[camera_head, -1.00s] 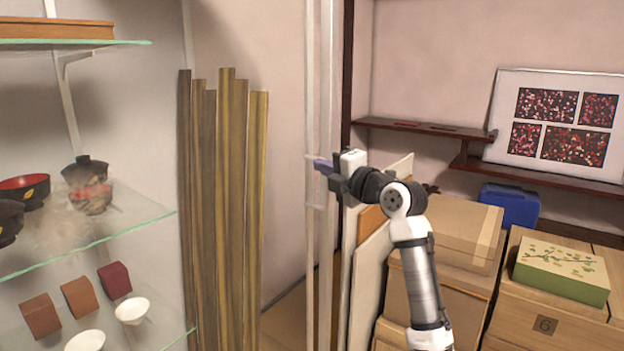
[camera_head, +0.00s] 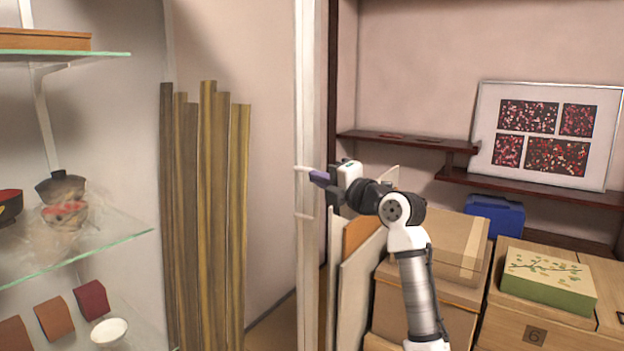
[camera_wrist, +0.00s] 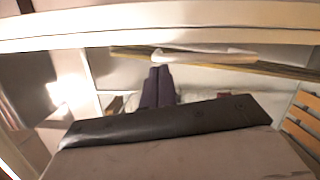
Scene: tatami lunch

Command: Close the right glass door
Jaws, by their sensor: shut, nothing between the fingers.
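The right glass door shows nearly edge-on as a tall white-framed panel (camera_head: 308,90) in the middle of the head view. Its white handle (camera_head: 300,192) juts from the left side; a pale curved bar in the wrist view (camera_wrist: 205,55) looks like the same handle. My gripper (camera_head: 316,176) reaches in from the right at the handle's upper end. Its dark purple fingers (camera_wrist: 157,86) are together and empty. The fingertips overlap the door frame in the picture; I cannot tell whether they touch it.
Glass shelves (camera_head: 90,255) with bowls stand at the left. Tall wooden boards (camera_head: 205,210) lean against the wall. Cardboard boxes (camera_head: 430,290), a green box (camera_head: 545,280), a blue case (camera_head: 495,214) and flat panels (camera_head: 358,280) crowd the right, close to my arm.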

